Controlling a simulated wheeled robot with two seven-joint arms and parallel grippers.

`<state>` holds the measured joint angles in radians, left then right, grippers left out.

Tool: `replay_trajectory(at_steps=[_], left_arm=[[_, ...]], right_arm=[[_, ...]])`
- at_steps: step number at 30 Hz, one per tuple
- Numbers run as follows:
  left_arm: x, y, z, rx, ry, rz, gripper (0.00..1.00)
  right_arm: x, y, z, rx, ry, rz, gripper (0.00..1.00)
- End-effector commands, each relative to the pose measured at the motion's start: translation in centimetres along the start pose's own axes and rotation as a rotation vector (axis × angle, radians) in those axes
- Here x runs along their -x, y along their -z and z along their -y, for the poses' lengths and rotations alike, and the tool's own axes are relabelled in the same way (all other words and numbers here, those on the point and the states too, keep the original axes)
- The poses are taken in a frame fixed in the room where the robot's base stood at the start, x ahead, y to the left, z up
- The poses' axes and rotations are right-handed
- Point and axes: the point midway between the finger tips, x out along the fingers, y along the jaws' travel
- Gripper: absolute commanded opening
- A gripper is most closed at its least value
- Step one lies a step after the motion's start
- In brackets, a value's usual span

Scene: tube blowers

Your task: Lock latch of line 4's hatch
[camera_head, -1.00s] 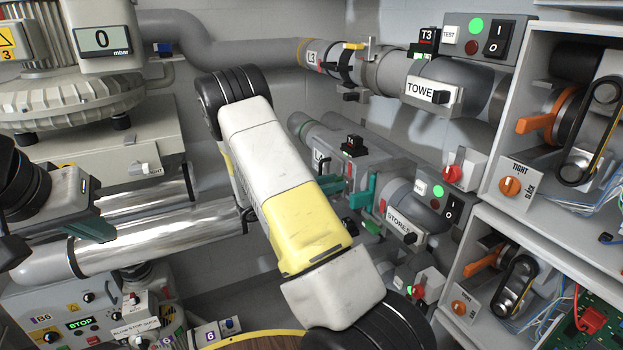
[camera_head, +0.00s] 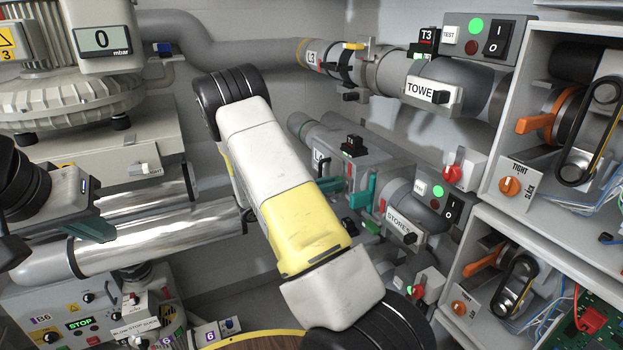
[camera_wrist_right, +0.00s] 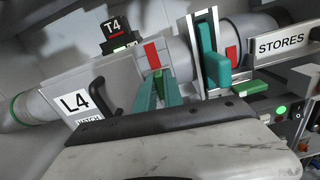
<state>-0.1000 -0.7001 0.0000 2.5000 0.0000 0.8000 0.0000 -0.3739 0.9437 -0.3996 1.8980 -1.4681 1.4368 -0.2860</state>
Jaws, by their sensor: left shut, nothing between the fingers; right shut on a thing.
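Line 4's housing, marked L4 (camera_wrist_right: 75,102), has a grey hatch (camera_wrist_right: 112,72) with a black handle (camera_wrist_right: 110,97) in the right wrist view. The hatch appears to lie against the housing. A small green latch piece (camera_wrist_right: 159,76) shows below a red mark at its right side. My right gripper (camera_wrist_right: 158,92) has its teal fingers shut on this green piece. In the head view my right arm covers much of the housing; its L4 plate (camera_head: 319,160) partly shows. Whether the latch is fully locked I cannot tell. My left gripper (camera_head: 92,228) is shut and empty at the left.
A slide gate with a teal handle (camera_wrist_right: 215,62) stands close right of my right fingers. The STORES pipe (camera_wrist_right: 283,44) lies beyond it. A black T4 unit (camera_wrist_right: 117,32) stands above the housing. Open drive cabinets (camera_head: 497,215) fill the right side.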

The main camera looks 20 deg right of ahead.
Motion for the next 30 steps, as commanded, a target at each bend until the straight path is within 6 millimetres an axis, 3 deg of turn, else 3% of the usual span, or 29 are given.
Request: replay_trajectory(at_steps=[30], left_arm=[[0.0,0.0,0.0,0.000,0.000,0.000,0.00]], right_arm=[[0.1,0.5,1.0,-0.916,-0.002,-0.001,0.00]])
